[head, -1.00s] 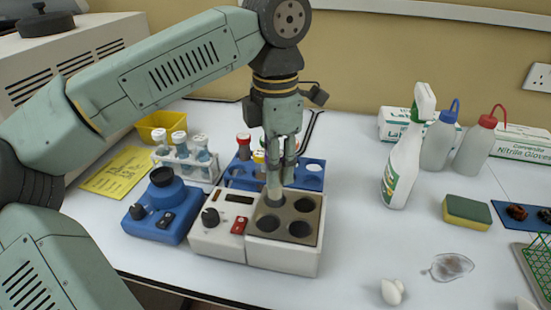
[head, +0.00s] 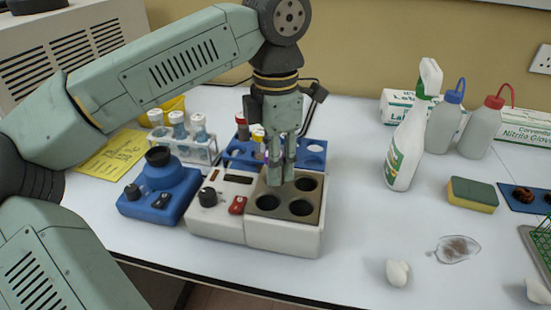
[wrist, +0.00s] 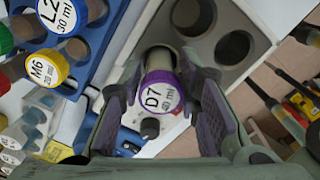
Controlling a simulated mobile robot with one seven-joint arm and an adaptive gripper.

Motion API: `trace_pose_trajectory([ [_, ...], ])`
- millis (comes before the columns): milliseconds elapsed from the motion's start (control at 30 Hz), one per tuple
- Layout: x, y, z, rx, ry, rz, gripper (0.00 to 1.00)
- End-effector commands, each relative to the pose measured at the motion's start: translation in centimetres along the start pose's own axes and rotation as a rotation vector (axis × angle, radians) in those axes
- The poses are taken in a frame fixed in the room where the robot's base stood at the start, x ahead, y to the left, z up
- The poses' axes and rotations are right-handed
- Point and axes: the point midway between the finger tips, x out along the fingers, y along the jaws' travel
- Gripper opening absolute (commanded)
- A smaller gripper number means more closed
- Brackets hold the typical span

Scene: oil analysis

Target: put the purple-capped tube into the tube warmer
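The purple-capped tube, marked D7, shows its cap (wrist: 160,97) between my gripper's fingers (wrist: 160,80) in the wrist view. My gripper (head: 281,172) is shut on this tube, with its fingers beside it. The tube warmer (head: 285,236) is a white block with a grey-brown top with round holes. My fingers are low over its rear-left hole, and the tube's lower part seems to be in that hole. Its depth is hidden. Other holes (wrist: 232,47) of the warmer look empty.
A blue rack (head: 315,150) with other capped tubes stands just behind the warmer. A white rack of tubes (head: 200,150) and a blue device (head: 158,198) are on the left. A spray bottle (head: 407,150) stands to the right.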

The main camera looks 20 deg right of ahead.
Motion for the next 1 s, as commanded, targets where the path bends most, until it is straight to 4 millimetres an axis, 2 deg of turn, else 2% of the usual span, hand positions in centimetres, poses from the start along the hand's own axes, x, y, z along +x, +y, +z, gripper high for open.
trace_pose_trajectory([
  [233,0.0,0.0,0.0,0.0,0.0,0.0,0.49],
  [567,-0.2,0.0,0.0,0.0,0.0,0.001,0.49],
  [733,-2.3,0.0,0.1,-0.001,0.0,0.002,0.49],
  [1000,-8.2,0.0,0.1,-0.002,0.0,0.002,0.49],
])
